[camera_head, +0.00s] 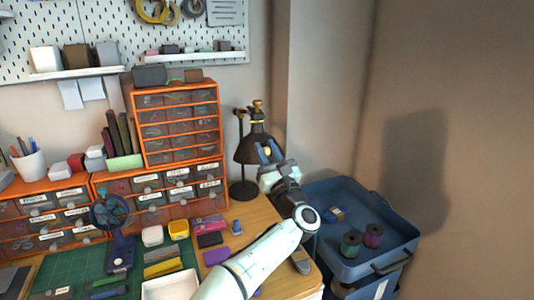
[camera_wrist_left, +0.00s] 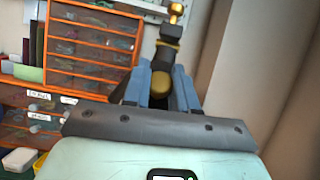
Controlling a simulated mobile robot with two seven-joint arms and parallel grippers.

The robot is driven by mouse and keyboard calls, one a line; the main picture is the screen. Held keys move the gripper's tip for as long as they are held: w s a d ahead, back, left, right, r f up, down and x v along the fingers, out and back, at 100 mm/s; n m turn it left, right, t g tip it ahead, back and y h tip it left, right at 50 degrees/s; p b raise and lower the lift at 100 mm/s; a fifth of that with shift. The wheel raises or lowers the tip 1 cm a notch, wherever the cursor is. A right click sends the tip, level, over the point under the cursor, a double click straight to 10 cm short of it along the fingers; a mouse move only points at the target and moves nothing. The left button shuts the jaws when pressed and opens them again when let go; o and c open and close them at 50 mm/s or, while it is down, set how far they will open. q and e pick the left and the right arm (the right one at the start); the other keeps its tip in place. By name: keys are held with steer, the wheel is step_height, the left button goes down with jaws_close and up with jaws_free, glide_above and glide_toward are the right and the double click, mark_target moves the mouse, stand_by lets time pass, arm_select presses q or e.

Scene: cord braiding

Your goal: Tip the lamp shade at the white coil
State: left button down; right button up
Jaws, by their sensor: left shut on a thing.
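The desk lamp has a dark cone-shaped shade (camera_head: 247,150) with brass fittings on top, on a black stand beside the orange drawers. My left gripper (camera_head: 268,152) is at the right side of the shade. In the left wrist view its two blue fingers (camera_wrist_left: 163,88) are closed around a rounded gold knob (camera_wrist_left: 160,82), with the dark shade (camera_wrist_left: 122,92) behind them. The fingers and wrist hide part of the shade. I cannot make out a white coil for certain in either view. My right gripper is not in view.
Orange drawer units (camera_head: 181,125) stand left of the lamp. A blue bin (camera_head: 375,262) with a green spool (camera_head: 350,245) and a purple spool (camera_head: 373,236) is at right.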

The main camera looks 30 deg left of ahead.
arm_select(q)
steer(key=c, duration=1)
jaws_free()
steer(key=shift+f, duration=0.1)
steer(key=shift+o, duration=0.2)
steer(key=b+v, duration=0.2)
steer(key=v, duration=1.1)
steer(key=shift+d, duration=0.2)
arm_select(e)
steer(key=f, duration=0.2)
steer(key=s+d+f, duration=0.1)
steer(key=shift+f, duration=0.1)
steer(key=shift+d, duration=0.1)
